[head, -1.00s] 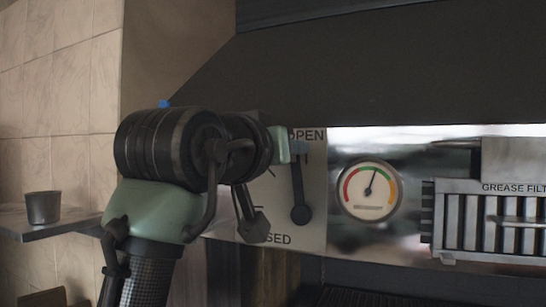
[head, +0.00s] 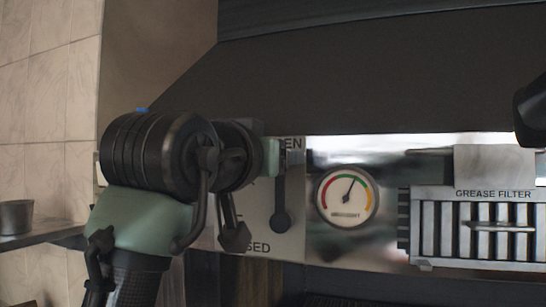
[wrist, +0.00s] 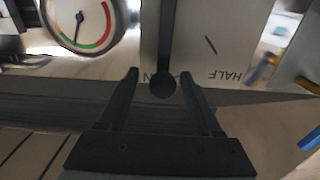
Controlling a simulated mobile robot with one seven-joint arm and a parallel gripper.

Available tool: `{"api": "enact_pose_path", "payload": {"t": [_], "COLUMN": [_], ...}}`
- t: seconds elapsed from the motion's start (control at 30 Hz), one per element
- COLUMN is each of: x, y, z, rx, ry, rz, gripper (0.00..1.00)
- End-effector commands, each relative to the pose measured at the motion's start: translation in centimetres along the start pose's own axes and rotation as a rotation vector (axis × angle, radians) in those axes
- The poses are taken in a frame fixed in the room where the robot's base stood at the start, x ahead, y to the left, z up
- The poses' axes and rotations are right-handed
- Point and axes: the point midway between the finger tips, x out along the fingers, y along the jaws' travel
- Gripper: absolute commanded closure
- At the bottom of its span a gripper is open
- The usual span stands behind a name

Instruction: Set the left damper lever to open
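The damper lever (head: 280,200) is a dark bar on a pale plate (head: 259,217) marked OPEN at the top, with "SED" showing at the bottom. Its round hub is low and the bar points up toward OPEN. In the wrist view, which is upside down, the lever's round knob (wrist: 163,84) covers part of the OPEN label. My gripper (wrist: 159,77) has its two fingers apart, one on each side of the knob, with visible gaps. In the head view my gripper (head: 293,151) is at the plate's top, and my arm hides the plate's left part.
A round gauge (head: 346,196) is right of the plate, its needle near the green band. A grease filter (head: 480,226) with a handle is farther right. The dark hood (head: 330,85) overhangs above. A grey cup (head: 16,217) stands on a shelf at left.

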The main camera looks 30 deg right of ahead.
Motion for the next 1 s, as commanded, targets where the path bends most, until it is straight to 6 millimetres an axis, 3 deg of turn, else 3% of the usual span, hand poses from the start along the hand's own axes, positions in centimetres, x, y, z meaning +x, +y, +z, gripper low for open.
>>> {"api": "enact_pose_path", "payload": {"t": [0.27,0.43,0.8,1.0], "x": [-0.1,-1.3,-9.2,-12.1], "y": [-0.1,-0.1,-0.1,0.0], "z": [0.0,0.1,0.3,0.1], "rx": [-0.002,0.0,0.002,0.001], "ry": [0.002,0.005,0.005,0.003], "rz": [-0.002,-0.002,-0.005,-0.002], "gripper": [0.32,0.32,0.32,0.32]}}
